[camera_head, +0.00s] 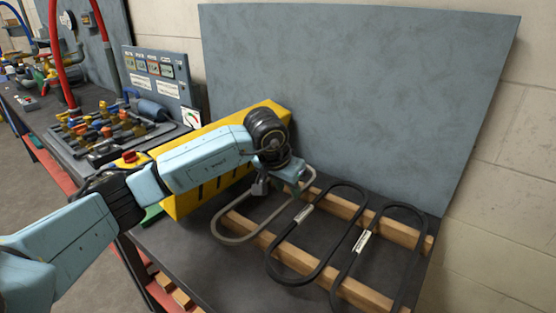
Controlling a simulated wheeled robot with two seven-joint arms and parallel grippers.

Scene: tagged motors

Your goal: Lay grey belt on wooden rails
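The grey belt (236,241) is a long loop at the left end of the two wooden rails (273,249). Its near end lies over the front rail and its far part runs up under my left gripper. My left gripper (281,187) is right over the far half of the grey belt, pointing down. The wrist hides part of the fingers and of the belt, so I cannot tell whether the fingers grip it. My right gripper is not in view.
Two black belts with pale tags, a middle one (324,263) and a right one (347,268), lie across the rails. A yellow slotted block (186,200) stands left of the rails. A tall grey panel (360,90) rises behind. The dark table top (190,262) is bare at front left.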

